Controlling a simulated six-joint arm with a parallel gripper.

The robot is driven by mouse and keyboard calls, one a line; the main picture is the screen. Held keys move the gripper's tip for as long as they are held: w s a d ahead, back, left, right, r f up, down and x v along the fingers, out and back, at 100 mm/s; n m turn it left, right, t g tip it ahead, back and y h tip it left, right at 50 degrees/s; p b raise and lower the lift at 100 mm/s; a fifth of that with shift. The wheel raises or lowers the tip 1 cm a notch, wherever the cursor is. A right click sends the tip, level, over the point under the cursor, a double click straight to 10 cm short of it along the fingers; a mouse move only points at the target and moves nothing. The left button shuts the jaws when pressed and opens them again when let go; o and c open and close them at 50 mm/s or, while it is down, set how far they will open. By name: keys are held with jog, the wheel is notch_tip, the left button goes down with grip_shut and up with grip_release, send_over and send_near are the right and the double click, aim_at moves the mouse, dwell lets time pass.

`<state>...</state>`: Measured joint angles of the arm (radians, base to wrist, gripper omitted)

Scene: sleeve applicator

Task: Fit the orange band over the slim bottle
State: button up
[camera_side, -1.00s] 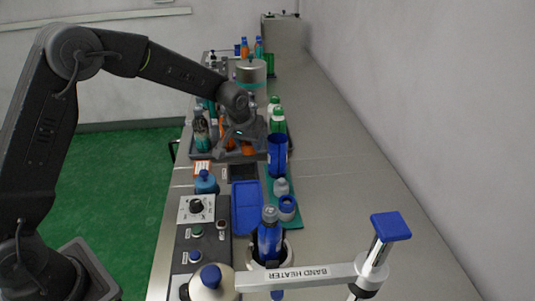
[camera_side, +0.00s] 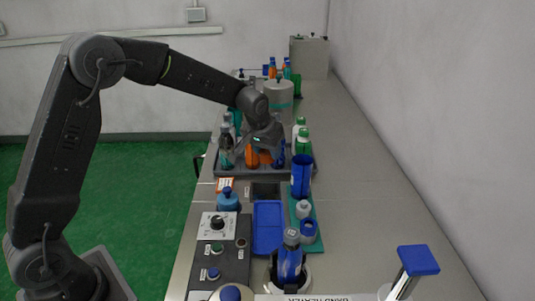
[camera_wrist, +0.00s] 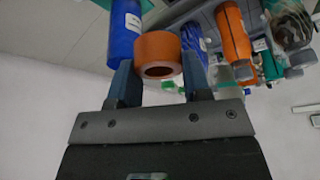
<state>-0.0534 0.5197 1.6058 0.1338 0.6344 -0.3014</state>
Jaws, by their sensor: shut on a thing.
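My gripper (camera_wrist: 158,65) is shut on the orange band (camera_wrist: 158,50), a short ring held between the two fingers with its opening showing. In the side view my gripper (camera_side: 262,145) is over the grey tray (camera_side: 225,172) of bottles. Orange shows just below it there, but I cannot tell band from bottle. A blue bottle (camera_side: 290,262) with a grey cap stands in a round holder at the front. More bottles, including an orange one (camera_wrist: 234,38) and a blue one (camera_wrist: 195,42), show in the wrist view. I cannot tell which bottle is the slim one.
A tall blue cylinder (camera_side: 302,176) and a green-capped bottle (camera_side: 302,143) stand right of the grey tray. A blue tray (camera_side: 267,228) and control panel (camera_side: 218,258) lie nearer. A blue-topped post (camera_side: 418,262) rises front right.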

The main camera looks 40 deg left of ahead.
notch_tip(320, 180, up, 3)
jog(key=m+h, duration=0.2)
jog(key=m, duration=0.4)
send_over(295, 231)
jog(key=shift+s+a+r, duration=0.15)
jog(key=shift+s+r, duration=0.05)
jog(key=shift+s+f, duration=0.1)
jog(key=shift+f, duration=1)
jog(key=shift+f, duration=0.2)
jog(key=shift+f, duration=1.2)
jog(key=o, duration=1)
jog(key=shift+c, duration=0.2)
